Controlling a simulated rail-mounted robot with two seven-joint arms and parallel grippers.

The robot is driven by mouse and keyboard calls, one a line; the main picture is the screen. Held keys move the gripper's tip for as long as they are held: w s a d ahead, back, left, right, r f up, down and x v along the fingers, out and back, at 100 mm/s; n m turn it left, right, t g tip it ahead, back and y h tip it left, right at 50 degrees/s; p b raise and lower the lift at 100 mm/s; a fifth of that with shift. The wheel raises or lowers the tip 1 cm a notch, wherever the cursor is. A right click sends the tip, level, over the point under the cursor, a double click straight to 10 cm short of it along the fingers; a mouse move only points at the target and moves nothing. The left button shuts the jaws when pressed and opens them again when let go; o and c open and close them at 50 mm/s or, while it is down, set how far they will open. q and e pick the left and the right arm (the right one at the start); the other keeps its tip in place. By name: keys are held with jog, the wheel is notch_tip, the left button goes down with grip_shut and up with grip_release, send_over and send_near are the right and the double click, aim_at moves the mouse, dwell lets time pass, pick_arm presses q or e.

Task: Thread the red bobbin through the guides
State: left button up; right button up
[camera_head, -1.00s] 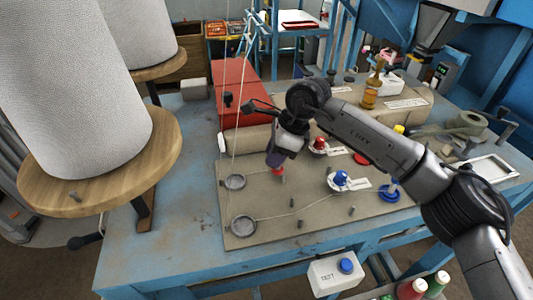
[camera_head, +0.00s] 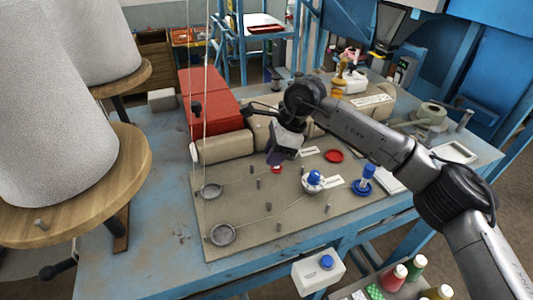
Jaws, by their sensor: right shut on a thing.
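My right gripper (camera_head: 278,160) points down over the back middle of the tan board (camera_head: 230,210). It is shut on the red bobbin (camera_head: 277,170), of which only a small red part shows below the jaws. Two round grey guides (camera_head: 222,235) (camera_head: 210,190) sit at the board's left side, left of the gripper. Several short grey pegs (camera_head: 269,207) stand on the board. A flat red dish (camera_head: 334,156) lies empty, right of the gripper. My left gripper is not in view.
A blue-topped white fitting (camera_head: 314,180) and a blue bobbin on a blue dish (camera_head: 365,182) stand on the board's right side. Tan rolls (camera_head: 225,147) and a red box (camera_head: 210,100) lie behind. Large white cones (camera_head: 60,130) fill the left.

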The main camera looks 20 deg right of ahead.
jog(key=shift+w+d, duration=0.1)
jog(key=shift+d, duration=1.4)
jog(key=shift+w+d, duration=0.15)
jog(key=shift+d, duration=1.1)
jog(key=shift+w+d, duration=0.15)
jog(key=shift+d, duration=1.1)
jog(key=shift+w+d, duration=0.2)
jog(key=shift+d, duration=2)
jog(key=shift+w+d+p, duration=0.15)
jog(key=shift+d+p, duration=0.2)
jog(key=shift+d, duration=1.15)
jog(key=shift+w+d+p, duration=0.15)
jog(key=shift+d+p, duration=0.2)
jog(key=shift+d, duration=1.1)
jog(key=shift+f+b, duration=0.3)
jog(key=shift+f, duration=0.25)
jog(key=o, duration=1)
